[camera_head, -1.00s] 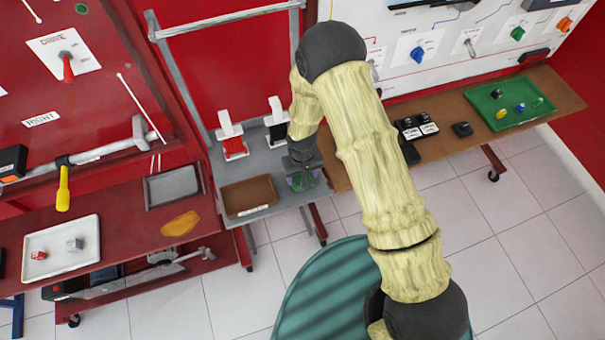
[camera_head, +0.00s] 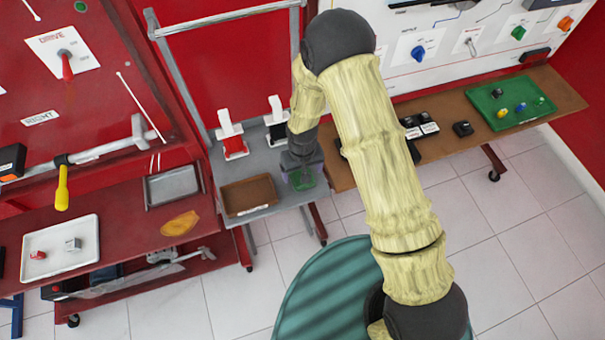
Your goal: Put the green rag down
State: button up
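The green rag (camera_head: 304,181) is a small green patch at the right end of the grey shelf, directly below my gripper (camera_head: 303,174). My gripper points down over the shelf, with pale purplish parts on both sides of the green. The view is too small to show whether the fingers still touch the rag or stand open around it. My wrist and gripper hide part of the rag.
On the grey shelf (camera_head: 270,205) a brown tray (camera_head: 249,196) lies left of my gripper. A red-based (camera_head: 234,147) and a black-based white device (camera_head: 277,122) stand behind. A brown bench (camera_head: 460,142) adjoins at the right. A yellow cloth (camera_head: 180,224) lies on the red bench.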

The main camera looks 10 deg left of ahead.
notch_tip(320, 180, up, 10)
jog(key=b, duration=0.1)
jog(key=shift+f, duration=0.2)
dwell(0.7)
jog(key=s+d+r+m+t, duration=0.1)
jog(key=s+d+r+m, duration=0.1)
jog(key=d+r, duration=0.3)
jog(key=s+d+r+m, duration=0.2)
jog(key=d+r, duration=0.3)
jog(key=d, duration=0.7)
jog(key=s+d+r+m+t, duration=0.1)
jog(key=s+d+r+m, duration=0.1)
jog(key=d+r, duration=0.3)
jog(key=s+d, duration=0.1)
jog(key=d, duration=0.2)
jog(key=shift+d+r+t, duration=0.3)
